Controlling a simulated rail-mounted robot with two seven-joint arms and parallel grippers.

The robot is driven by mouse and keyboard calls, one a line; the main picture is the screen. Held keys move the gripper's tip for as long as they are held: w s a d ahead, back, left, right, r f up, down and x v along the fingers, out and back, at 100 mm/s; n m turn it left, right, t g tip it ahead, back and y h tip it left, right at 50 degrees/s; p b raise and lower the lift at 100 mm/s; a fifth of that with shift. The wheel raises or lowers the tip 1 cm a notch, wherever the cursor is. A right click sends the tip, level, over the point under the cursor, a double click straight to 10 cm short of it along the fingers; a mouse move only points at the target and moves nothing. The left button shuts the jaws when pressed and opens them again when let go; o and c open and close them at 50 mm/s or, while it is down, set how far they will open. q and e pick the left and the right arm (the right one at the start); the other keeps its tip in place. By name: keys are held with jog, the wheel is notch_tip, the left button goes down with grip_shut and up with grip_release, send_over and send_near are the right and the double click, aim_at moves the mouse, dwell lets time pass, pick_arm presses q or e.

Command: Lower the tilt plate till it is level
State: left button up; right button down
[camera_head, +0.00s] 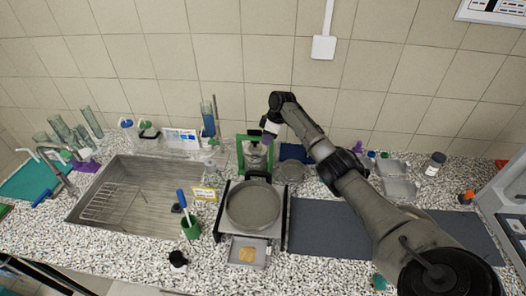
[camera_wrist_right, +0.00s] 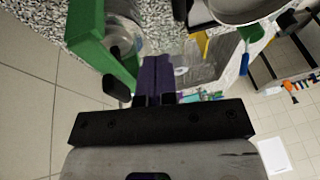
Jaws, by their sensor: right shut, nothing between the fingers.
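The shaker stands at the front middle of the counter in the head view, with a round grey sieve pan (camera_head: 253,205) between dark side rails. Behind it stands an upright green frame (camera_head: 241,153) with a clear jar in it; the green frame (camera_wrist_right: 98,38) also shows at the upper left of the wrist view. I cannot tell which part is the tilt plate or what its angle is. My left gripper is out of view.
A sink (camera_head: 130,205) lies left of the shaker, with a green cup (camera_head: 190,228) holding a blue-handled tool between them. A dark mat (camera_head: 340,235) lies to the right, partly under my right arm. Clear trays (camera_head: 398,185) and bottles stand at the back right.

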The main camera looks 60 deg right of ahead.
jog(key=shift+v, duration=1.1)
jog(key=shift+w+d, duration=0.1)
jog(key=shift+d, duration=0.1)
